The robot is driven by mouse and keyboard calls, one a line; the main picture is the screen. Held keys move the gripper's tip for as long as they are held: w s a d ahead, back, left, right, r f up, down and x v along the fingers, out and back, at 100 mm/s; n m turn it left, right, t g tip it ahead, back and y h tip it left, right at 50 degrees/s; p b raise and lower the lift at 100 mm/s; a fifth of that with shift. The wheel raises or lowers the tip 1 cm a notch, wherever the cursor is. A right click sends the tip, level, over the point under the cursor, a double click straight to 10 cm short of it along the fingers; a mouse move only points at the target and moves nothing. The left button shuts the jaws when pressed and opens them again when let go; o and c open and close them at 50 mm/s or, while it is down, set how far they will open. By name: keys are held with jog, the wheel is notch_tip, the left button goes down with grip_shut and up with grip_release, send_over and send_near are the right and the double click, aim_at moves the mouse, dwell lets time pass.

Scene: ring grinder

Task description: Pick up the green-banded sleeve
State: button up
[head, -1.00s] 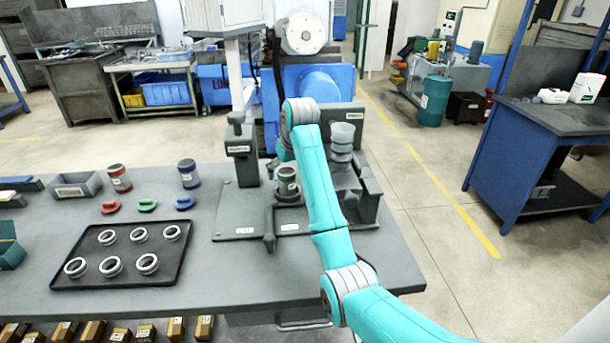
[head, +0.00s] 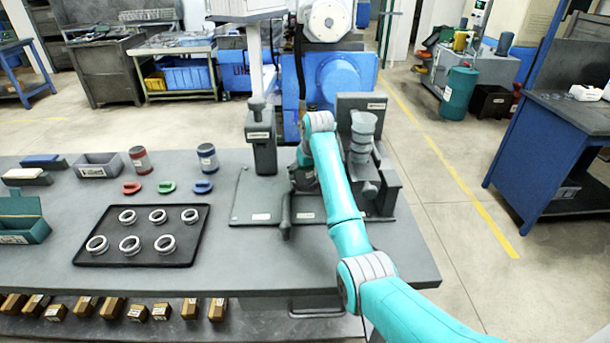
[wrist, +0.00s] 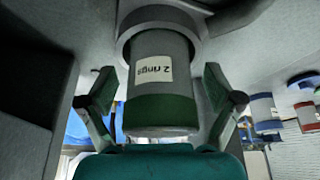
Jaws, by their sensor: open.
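The green-banded sleeve (wrist: 150,85) is a grey cylinder with a dark green band and a "2 rings" label, seen in the wrist view. Its far end sits in a round grey holder (wrist: 187,20). My gripper (wrist: 158,78) is open, with one finger on each side of the sleeve and a visible gap at both sides.
A grey post (head: 262,145) stands left of my gripper, and a stepped grey stack (head: 362,135) stands close right. A red-banded sleeve (head: 139,160), a blue-banded sleeve (head: 207,158) and a black tray (head: 140,252) of rings are further left.

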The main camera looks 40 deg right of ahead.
jog(key=shift+f, duration=0.2)
jog(key=c, duration=1.3)
